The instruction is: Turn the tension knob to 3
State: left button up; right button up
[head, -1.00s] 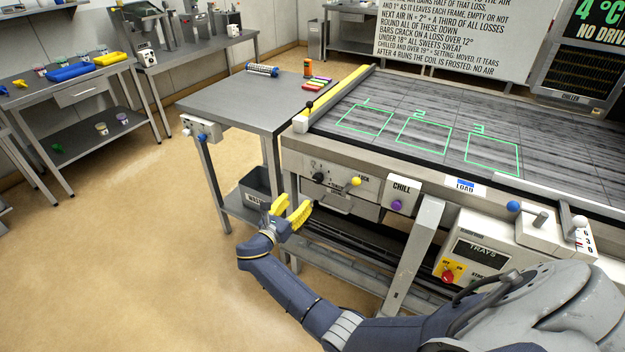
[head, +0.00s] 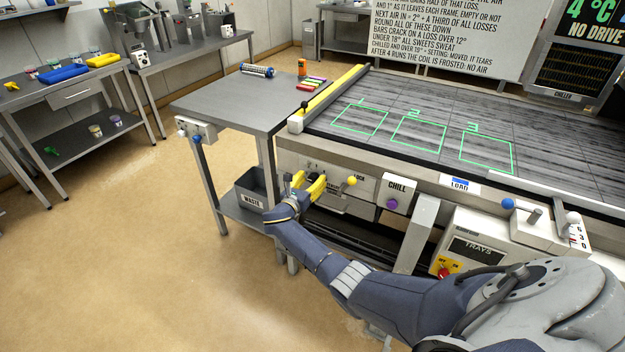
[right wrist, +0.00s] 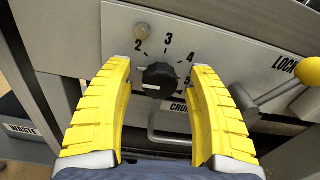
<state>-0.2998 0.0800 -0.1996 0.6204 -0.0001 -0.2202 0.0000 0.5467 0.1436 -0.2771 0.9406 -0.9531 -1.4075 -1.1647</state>
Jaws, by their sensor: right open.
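The tension knob (right wrist: 158,77) is a black round knob on a pale panel in the right wrist view. The printed numbers 2, 3, 4 and 5 curve around it, with 3 (right wrist: 168,39) above the knob. A pale mark shows low on the left of the knob face; I cannot tell which number it indicates. My right gripper (right wrist: 161,69) has yellow ribbed fingers, spread open on either side of the knob with gaps visible. In the head view my right gripper (head: 308,185) is at the machine's front and largely hides the knob. My left gripper is not in view.
The lock lever with a yellow ball (right wrist: 306,72) stands close right of the fingers. A drawer handle (right wrist: 165,138) is below the knob. In the head view, a waste bin (head: 250,190) is left of the gripper and the CHILL box (head: 398,190) is to the right.

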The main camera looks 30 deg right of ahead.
jog(key=shift+w+d, duration=0.1)
jog(key=shift+d, duration=0.1)
grip_shut()
dwell(0.5)
